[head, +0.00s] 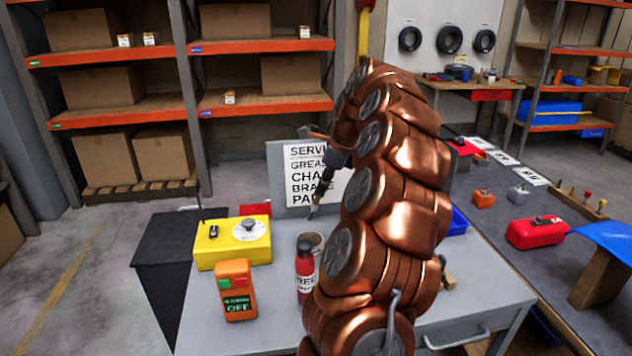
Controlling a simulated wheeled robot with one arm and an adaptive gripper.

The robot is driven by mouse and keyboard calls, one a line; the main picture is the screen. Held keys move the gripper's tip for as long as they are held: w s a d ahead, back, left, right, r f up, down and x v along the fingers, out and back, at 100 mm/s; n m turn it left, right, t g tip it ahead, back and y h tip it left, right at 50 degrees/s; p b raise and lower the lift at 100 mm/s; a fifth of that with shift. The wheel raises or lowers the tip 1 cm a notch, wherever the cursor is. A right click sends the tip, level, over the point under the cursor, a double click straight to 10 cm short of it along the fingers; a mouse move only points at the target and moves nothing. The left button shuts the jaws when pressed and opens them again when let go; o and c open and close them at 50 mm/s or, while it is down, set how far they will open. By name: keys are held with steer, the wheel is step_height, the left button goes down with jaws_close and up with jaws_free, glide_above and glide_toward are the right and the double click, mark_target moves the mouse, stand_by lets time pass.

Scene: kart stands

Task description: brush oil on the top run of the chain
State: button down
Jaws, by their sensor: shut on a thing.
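My gripper (337,160) is partly hidden by my copper arm, above the grey bench and in front of the service sign. I cannot make out the chain; my arm covers much of the bench's middle.
On the grey bench (455,298) stand a yellow box (232,243) with a knob and an orange switch box (236,290) reading OFF. A sign board (287,208) rises at the back. A dark table (535,262) on the right holds a red can (537,232).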

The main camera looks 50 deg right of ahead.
steer(key=shift+a+f+b, duration=0.2)
steer(key=shift+f+b, duration=0.25)
steer(key=shift+f, duration=0.85)
steer(key=shift+d+f+b, duration=0.1)
steer(key=shift+f+b, duration=0.3)
steer(key=shift+f, duration=1.2)
steer(key=shift+f+b, duration=0.45)
steer(key=shift+f, duration=0.2)
stand_by(0.4)
steer(key=shift+w+r+p, duration=0.1)
steer(key=shift+r+p, duration=1.05)
steer(key=shift+r, duration=2.45)
